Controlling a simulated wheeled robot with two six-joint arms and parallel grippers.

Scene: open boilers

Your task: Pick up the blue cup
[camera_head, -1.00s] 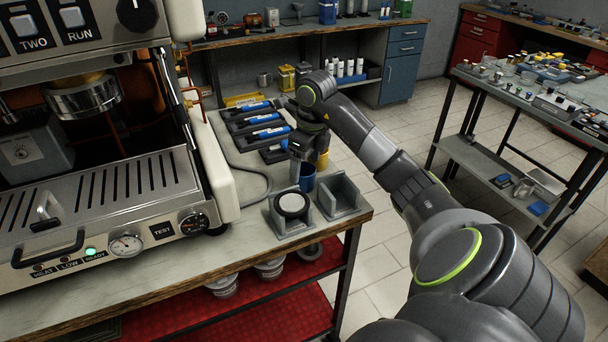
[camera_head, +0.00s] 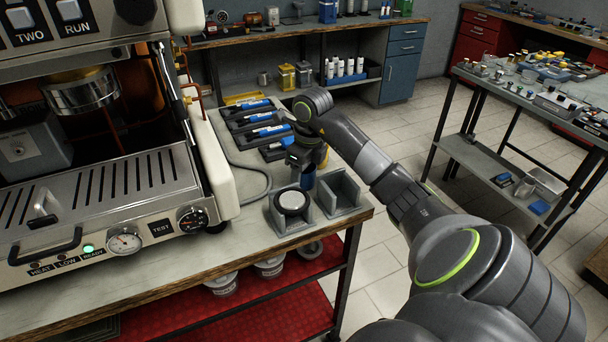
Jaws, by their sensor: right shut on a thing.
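The blue cup (camera_head: 308,178) stands near the right edge of the workbench, behind the grey holders, and only part of it shows. My right gripper (camera_head: 301,163) is over the cup, pointing down, and is shut on it. The fingers and wrist hide the cup's upper part. I cannot tell whether the cup touches the bench. A yellow cup (camera_head: 324,158) shows partly behind my right gripper. My left gripper is not in view.
The espresso machine (camera_head: 100,190) fills the left. Grey holders stand in front of the cup, one with a black-rimmed round tamper (camera_head: 292,201), one empty (camera_head: 342,192). Blue-handled tools (camera_head: 262,132) lie behind on the bench. A side table (camera_head: 510,120) stands right.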

